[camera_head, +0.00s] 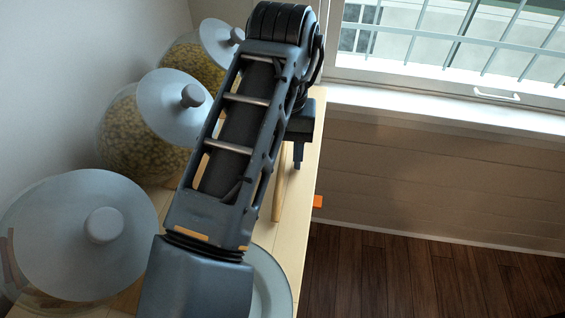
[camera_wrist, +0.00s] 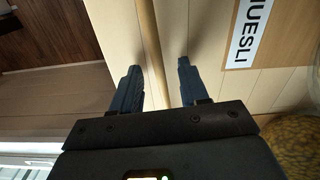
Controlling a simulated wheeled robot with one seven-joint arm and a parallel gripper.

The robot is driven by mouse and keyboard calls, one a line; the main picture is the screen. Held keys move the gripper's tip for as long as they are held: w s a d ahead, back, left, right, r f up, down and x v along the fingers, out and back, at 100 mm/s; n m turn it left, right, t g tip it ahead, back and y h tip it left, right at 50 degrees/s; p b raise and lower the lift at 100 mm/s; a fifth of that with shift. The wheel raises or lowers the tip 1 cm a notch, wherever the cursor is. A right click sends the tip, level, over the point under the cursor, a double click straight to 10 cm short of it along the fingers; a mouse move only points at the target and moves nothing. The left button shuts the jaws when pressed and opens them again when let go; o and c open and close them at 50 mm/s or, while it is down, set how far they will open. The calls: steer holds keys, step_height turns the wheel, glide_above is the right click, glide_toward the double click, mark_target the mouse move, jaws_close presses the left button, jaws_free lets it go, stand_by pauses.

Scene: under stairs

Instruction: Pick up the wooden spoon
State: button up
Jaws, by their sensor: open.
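The wooden spoon shows as a thin light-brown handle (camera_head: 280,190) on the wooden shelf, partly hidden behind my arm in the head view. In the wrist view its handle (camera_wrist: 151,45) runs from the top edge down between my fingers; its ends are out of sight there. My gripper (camera_wrist: 158,67) is open, with one dark finger on each side of the handle and a gap on both sides. In the head view my gripper (camera_head: 298,158) points down beside the handle's upper part. I cannot tell how far the fingertips are above the shelf.
Lidded glass jars (camera_head: 145,150) line the wall at left. A plate (camera_head: 279,290) lies partly under my arm near the front. A MUESLI label (camera_wrist: 252,30) is at right in the wrist view. The shelf edge (camera_head: 312,175) drops to dark floor; a window sill is behind.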

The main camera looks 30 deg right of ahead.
steer(key=shift+c, duration=0.3)
jaws_close()
steer(key=shift+r, duration=0.2)
steer(key=shift+r+p, duration=0.45)
steer(key=shift+p, duration=0.2)
steer(key=r+p, duration=0.4)
steer(key=shift+s+d, duration=0.15)
steer(key=shift+s, duration=0.2)
steer(key=s+d+r+p, duration=0.3)
steer(key=s+r+p, duration=0.2)
steer(key=s, duration=0.5)
steer(key=shift+d+r, duration=0.4)
steer(key=shift+s, duration=0.1)
